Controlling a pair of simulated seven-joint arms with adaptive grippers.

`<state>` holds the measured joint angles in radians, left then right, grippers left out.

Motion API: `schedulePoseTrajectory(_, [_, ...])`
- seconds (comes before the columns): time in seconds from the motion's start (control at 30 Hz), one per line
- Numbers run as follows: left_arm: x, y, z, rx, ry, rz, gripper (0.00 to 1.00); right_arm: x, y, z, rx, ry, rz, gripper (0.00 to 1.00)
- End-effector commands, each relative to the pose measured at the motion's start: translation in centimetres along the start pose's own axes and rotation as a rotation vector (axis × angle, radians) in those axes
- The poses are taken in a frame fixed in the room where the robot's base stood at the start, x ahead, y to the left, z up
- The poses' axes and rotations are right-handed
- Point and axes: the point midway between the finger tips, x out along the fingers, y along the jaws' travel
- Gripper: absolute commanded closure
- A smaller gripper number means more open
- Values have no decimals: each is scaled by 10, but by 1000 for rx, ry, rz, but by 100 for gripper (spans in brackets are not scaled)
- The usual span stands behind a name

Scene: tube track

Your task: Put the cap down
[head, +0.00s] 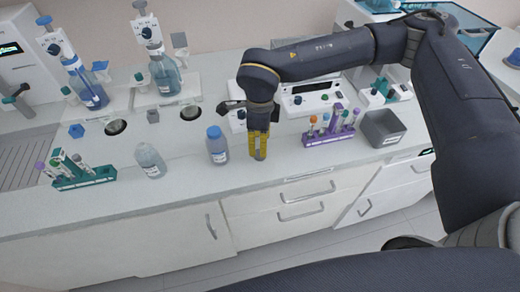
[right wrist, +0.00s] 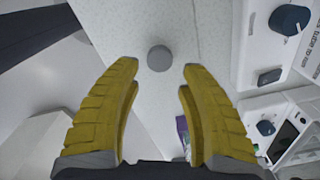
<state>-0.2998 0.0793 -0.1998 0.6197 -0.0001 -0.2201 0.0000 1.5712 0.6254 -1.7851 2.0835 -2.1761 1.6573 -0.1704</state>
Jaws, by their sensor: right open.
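My right gripper (head: 258,156) points down over the counter near its front edge, to the right of the blue-capped bottle. In the right wrist view its yellow fingers (right wrist: 159,75) are spread apart with nothing gripped. A small grey round thing (right wrist: 159,58), which looks like the cap seen from above, shows against the pale counter in the gap by the fingertips. Neither finger touches it in that view. In the head view the fingers mostly hide that spot. My left gripper is not in view.
The blue-capped bottle (head: 217,146) and a clear bottle (head: 150,161) stand left of the gripper. A purple tube rack (head: 330,137) and a grey bin (head: 383,129) are to the right. A green rack (head: 85,178) is far left. The counter's front strip (head: 195,187) is clear.

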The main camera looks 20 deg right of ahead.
Motion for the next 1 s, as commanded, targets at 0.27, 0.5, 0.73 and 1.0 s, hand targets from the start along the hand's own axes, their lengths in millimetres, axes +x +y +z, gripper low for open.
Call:
schedulePoseTrajectory(0.27, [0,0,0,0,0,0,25,-45,0,0,0,0,-2,58])
schedulePoseTrajectory(0.5, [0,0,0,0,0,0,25,-65,0,0,0,0,-1,58])
schedulePoseTrajectory(0.73, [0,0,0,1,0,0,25,-69,0,0,0,1,0,58])
schedulePoseTrajectory(1.0, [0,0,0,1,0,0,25,-69,0,0,0,0,0,58])
